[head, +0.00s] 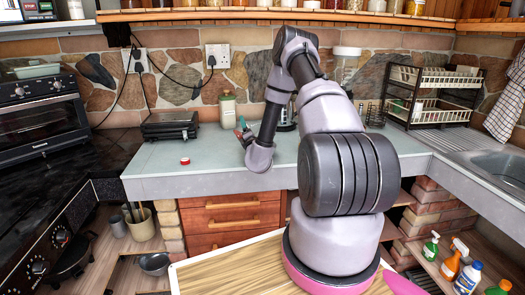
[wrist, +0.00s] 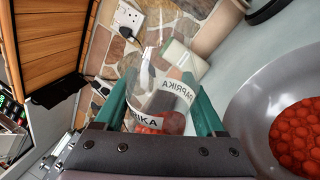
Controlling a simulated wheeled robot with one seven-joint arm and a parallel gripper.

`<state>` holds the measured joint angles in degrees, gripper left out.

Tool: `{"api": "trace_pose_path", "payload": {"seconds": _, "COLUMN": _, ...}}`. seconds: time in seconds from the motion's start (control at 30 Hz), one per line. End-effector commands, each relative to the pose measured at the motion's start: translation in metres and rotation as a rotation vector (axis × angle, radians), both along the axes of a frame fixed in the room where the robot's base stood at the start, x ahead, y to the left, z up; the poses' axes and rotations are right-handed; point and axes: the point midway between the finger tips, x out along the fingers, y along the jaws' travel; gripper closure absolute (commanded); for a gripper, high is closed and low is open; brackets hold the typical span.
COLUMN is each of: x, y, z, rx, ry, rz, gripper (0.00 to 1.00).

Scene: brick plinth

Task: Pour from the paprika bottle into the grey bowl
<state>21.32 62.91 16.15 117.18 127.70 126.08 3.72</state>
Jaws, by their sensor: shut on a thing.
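My gripper (wrist: 160,80) has green fingers and is shut on the paprika bottle (wrist: 168,101), a clear bottle with a white PAPRIKA label. Red contents show in the part of the bottle near the gripper's palm. How far the bottle is tilted is hard to tell. The grey bowl (wrist: 250,100) is at the right of the wrist view, apart from the bottle, with red, bumpy contents inside. In the head view my gripper (head: 242,132) is held above the counter, small and partly hidden by my wrist.
A jar with a green lid (head: 227,110) stands behind my gripper, near the wall. A black grill (head: 170,125) is at the left and a dish rack (head: 430,95) at the right. The counter's left front is mostly clear.

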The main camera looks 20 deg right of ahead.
Motion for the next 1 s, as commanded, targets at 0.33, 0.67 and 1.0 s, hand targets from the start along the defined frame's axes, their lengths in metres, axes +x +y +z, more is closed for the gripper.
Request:
{"api": "trace_pose_path", "payload": {"seconds": 0.33, "x": 0.001, "y": 0.004, "z": 0.007, "rx": -0.619, "ry": 0.176, "rz": 0.003, "gripper": 0.89}}
{"api": "trace_pose_path", "payload": {"seconds": 0.67, "x": 0.005, "y": 0.016, "z": -0.003, "rx": -0.999, "ry": 0.287, "rz": 0.001, "gripper": 0.89}}
{"api": "trace_pose_path", "payload": {"seconds": 1.0, "x": 0.005, "y": 0.017, "z": -0.006, "rx": -1.069, "ry": 0.308, "rz": -0.001, "gripper": 0.89}}
